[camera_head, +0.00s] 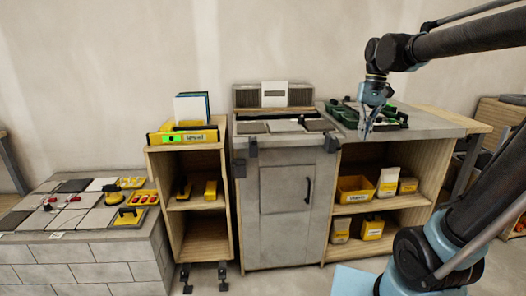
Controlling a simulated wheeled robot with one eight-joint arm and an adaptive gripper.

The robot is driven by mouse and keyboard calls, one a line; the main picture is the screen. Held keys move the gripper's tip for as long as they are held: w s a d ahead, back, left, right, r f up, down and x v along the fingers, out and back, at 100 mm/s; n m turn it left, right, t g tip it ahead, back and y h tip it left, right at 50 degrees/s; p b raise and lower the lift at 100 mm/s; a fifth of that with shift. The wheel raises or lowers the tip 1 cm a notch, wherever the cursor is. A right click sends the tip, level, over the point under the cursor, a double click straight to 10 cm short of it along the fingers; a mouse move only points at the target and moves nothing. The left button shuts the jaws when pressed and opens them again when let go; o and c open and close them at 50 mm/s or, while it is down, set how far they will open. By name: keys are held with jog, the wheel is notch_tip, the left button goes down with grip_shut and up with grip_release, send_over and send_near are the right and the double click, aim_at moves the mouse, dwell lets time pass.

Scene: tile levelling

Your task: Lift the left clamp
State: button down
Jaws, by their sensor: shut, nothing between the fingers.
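My gripper (366,132) is at the right, pointing down over the right part of the grey worktop (432,121). It is shut and empty. It is well apart from the dark clamps. A small black clamp (251,148) sits at the front left edge of the worktop, above the cabinet door. Another dark block-like piece (240,168) shows just below and left of it; I cannot tell if it is part of the same clamp. A similar black clamp (331,142) is at the front edge to the right of the door.
Tile samples (287,125) lie on the worktop behind the clamps. A green case (347,113) is close to my gripper. A yellow level (184,137) lies on the wooden shelf unit at left. A low block platform (85,264) carries tiles and yellow tools.

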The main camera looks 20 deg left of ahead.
aim_at(253, 140)
jog(key=s+d+f+m+t+y, duration=0.1)
jog(key=s+d+f+m, duration=0.1)
jog(key=s+d+f, duration=0.45)
jog(key=s+d+f+m+t, duration=0.1)
jog(key=s+d+f+t, duration=0.2)
jog(key=f, duration=0.6)
jog(key=w+a+r+m+g+y, duration=0.2)
jog(key=w+a+m+g+y, duration=0.15)
jog(key=a, duration=0.75)
jog(key=w+a+r+m+g+y, duration=0.1)
jog(key=w+a+m+g+y, duration=0.3)
jog(key=a, duration=0.7)
jog(key=w+a+r+m+g+y, duration=0.25)
jog(key=a+m, duration=0.25)
jog(key=a, duration=0.7)
jog(key=s+a, duration=0.4)
jog(key=a, duration=0.5)
jog(key=shift+s+a+f, duration=0.15)
jog(key=shift+a, duration=0.1)
jog(key=shift+s+a+m, duration=0.15)
jog(key=shift+m, duration=0.1)
